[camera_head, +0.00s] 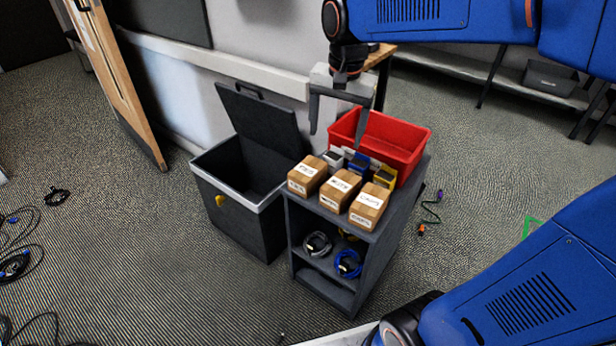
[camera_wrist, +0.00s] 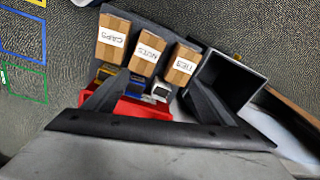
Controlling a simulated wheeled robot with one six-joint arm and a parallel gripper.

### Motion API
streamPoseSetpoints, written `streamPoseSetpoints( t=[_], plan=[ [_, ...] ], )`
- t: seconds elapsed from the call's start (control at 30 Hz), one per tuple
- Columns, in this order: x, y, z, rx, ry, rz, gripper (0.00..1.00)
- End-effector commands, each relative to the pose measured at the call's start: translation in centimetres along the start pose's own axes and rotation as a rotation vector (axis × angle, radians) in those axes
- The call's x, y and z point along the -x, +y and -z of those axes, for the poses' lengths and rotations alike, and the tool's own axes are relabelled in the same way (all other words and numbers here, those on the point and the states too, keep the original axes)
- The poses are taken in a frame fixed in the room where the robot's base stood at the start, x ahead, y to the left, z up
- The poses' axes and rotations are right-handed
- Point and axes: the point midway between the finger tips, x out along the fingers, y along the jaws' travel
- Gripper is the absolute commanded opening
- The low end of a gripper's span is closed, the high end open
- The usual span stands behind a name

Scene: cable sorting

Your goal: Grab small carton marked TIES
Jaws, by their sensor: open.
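The carton marked TIES (camera_head: 307,176) is a small brown box with a white label, the leftmost of three cartons on the dark shelf cart's top. In the wrist view the TIES carton (camera_wrist: 182,66) is at the right of the row. My gripper (camera_head: 336,137) is open and empty, fingers pointing down, above and behind the cartons near the red bin. In the wrist view my gripper (camera_wrist: 157,85) spreads its fingers below the carton row, touching no carton.
A red bin (camera_head: 415,139) stands at the cart's back, with small grey, blue and yellow boxes before it. A black bin with an open lid (camera_head: 262,113) stands left of the cart (camera_head: 330,284). Coiled cables lie on the lower shelf. Loose cables lie on the floor.

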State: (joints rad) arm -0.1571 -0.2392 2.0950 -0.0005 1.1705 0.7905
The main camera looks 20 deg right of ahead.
Motion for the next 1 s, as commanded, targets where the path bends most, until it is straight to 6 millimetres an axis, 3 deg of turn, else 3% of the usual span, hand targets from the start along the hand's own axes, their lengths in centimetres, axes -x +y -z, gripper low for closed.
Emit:
streamPoseSetpoints(
  t=[0.2,0.4,0.67,1.0],
  plan=[
    [-1.2,-5.0,2.4,-0.145,-0.049,-0.054,0.77],
    [-2.0,-7.5,3.5,-0.228,-0.068,-0.085,0.77],
    [-3.9,-7.9,3.5,-0.248,-0.072,-0.094,0.77],
    [-9.9,-7.4,3.0,-0.246,-0.073,-0.094,0.77]
  ],
)
